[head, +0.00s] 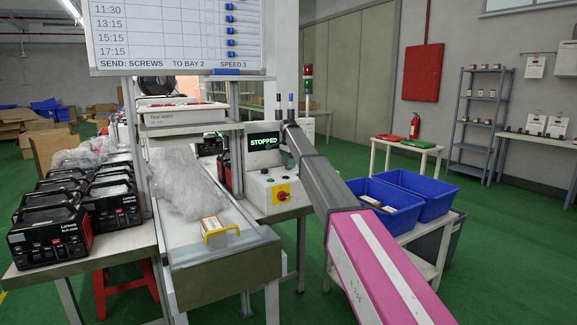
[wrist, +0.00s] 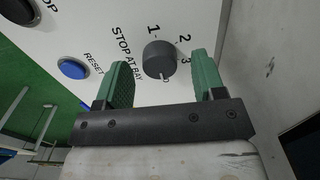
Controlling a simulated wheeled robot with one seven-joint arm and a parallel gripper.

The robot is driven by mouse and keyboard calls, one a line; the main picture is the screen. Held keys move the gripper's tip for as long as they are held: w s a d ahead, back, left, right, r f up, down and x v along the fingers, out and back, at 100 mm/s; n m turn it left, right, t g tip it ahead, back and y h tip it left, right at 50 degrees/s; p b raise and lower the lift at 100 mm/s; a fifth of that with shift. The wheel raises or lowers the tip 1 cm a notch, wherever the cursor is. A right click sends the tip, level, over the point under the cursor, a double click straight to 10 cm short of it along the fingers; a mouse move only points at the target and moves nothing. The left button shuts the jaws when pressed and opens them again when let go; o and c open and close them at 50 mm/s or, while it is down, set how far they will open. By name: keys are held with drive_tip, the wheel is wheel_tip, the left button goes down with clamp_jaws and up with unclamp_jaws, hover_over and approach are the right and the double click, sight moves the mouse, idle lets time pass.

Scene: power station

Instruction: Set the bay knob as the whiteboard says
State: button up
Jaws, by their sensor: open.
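The whiteboard (head: 165,35) in the head view reads "SEND: SCREWS TO BAY 2 SPEED 3" along its bottom line. My gripper (wrist: 160,62) is open, one green finger on each side of the knob, with visible gaps. Contact is not seen. In the head view, my arm hides the knob.
The control box (head: 258,190) has a yellow-and-red switch (head: 281,194), and its display (head: 264,142) reads "STOPPED". A blue RESET button (wrist: 73,68) and a black button (wrist: 20,10) are left of the knob. Blue bins (head: 385,207) stand right of my arm.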

drive_tip(key=shift+f, duration=0.45)
drive_tip(key=c, duration=0.9)
